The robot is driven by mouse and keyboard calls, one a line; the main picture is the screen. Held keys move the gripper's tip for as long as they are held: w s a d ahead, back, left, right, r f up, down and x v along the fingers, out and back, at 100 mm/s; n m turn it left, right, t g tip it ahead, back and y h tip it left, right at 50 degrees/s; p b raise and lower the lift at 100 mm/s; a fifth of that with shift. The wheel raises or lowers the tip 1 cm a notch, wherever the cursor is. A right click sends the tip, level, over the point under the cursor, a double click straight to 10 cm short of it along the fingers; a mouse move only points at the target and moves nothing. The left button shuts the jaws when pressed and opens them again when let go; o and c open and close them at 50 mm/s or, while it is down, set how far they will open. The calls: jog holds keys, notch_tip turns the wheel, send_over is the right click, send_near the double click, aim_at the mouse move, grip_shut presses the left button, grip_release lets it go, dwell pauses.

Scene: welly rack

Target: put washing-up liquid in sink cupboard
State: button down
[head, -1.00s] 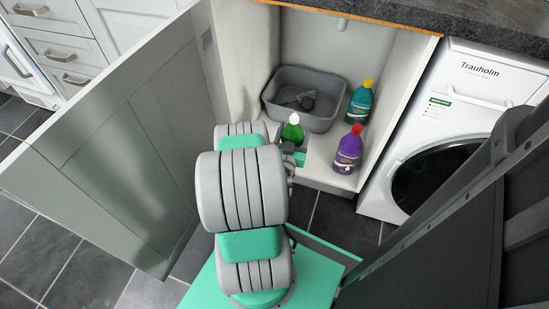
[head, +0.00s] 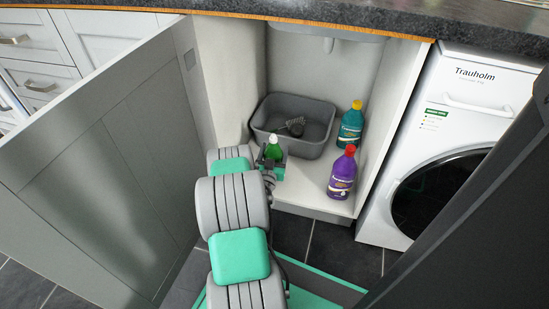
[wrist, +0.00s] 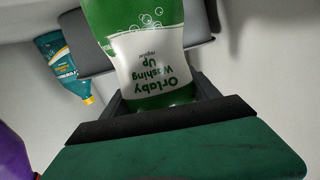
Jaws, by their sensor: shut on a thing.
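The washing-up liquid is a green bottle (head: 274,150) with a white cap and a white label. It shows upside down in the wrist view (wrist: 150,60), where the label reads "Orlaby Washing Up". My gripper (head: 272,165) is shut on it, with a dark finger on each side of the bottle in the wrist view (wrist: 160,105). The bottle is upright at the front left of the open sink cupboard (head: 300,198), in front of the grey basin. My arm hides its lower part, and I cannot tell if its base touches the cupboard floor.
A teal bottle (head: 351,125) and a purple bottle (head: 342,173) stand on the right. The open door (head: 110,170) is left of my arm; a washing machine (head: 440,150) is right.

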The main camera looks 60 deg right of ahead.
notch_tip(320, 180, down, 2)
jog(key=shift+r, duration=0.2)
jog(key=shift+f, duration=0.15)
jog(key=shift+c, duration=0.9)
grip_release()
jog(key=shift+a, duration=0.15)
jog(key=p+v, duration=0.1)
jog(key=v, duration=0.6)
jog(key=shift+a+p, duration=0.15)
jog(key=shift+p, duration=0.25)
jog(key=shift+s, duration=0.1)
